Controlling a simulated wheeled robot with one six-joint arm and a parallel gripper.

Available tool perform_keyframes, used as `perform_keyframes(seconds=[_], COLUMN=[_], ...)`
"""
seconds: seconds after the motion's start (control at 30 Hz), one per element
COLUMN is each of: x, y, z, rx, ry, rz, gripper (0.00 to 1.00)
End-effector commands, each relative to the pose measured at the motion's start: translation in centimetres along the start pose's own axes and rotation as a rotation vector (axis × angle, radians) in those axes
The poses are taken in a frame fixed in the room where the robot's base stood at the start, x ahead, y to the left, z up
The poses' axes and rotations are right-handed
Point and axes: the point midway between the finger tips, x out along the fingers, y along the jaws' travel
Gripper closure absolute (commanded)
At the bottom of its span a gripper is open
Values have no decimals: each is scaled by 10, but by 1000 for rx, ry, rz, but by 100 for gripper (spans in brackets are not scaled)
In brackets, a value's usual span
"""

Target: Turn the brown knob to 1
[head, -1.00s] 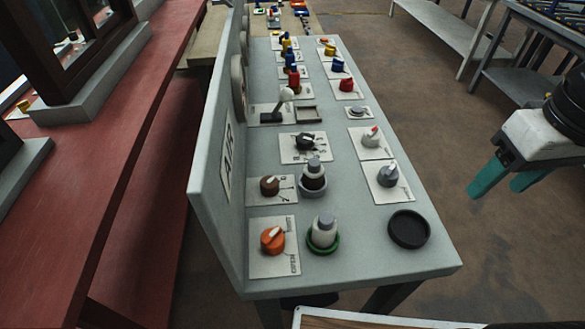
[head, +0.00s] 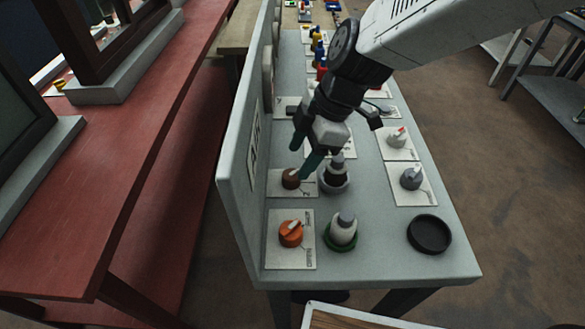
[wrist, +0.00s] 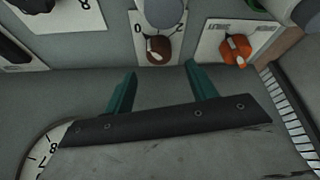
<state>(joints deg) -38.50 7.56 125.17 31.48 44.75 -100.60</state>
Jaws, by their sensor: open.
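The brown knob (head: 291,178) sits on a white plate (head: 277,188) beside the upright panel, and part of it is hidden by a finger in the head view. In the wrist view the brown knob (wrist: 158,48) shows with a pale pointer bar, and its plate carries a "0" at upper left; other marks are partly hidden. My gripper (head: 301,160) is open, with teal fingers above and just behind the knob. In the wrist view the two fingertips (wrist: 157,70) stand apart, with the knob beyond them, between their lines. Nothing is held.
An orange knob (head: 291,234) is on the nearer plate. A grey-topped bottle in a dark holder (head: 334,178) stands close right of the brown knob, and another stands in a green ring (head: 341,232). The panel (head: 238,150) rises along the left.

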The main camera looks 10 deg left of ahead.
Motion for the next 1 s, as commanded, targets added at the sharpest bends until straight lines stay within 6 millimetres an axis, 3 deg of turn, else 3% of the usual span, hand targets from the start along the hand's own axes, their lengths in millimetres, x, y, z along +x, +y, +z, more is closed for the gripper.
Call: perform_keyframes(seconds=[0.1, 0.3, 0.67, 0.83, 1.0], x=[21, 45, 51, 51, 51], y=[-1, 0, 0, 0, 0], z=[1, 1, 1, 1, 1], rx=[1, 1, 3, 3, 4], ry=[-1, -1, -1, -1, -1], rz=[-4, -1, 0, 0, 1], gripper=[43, 43, 43, 88, 88])
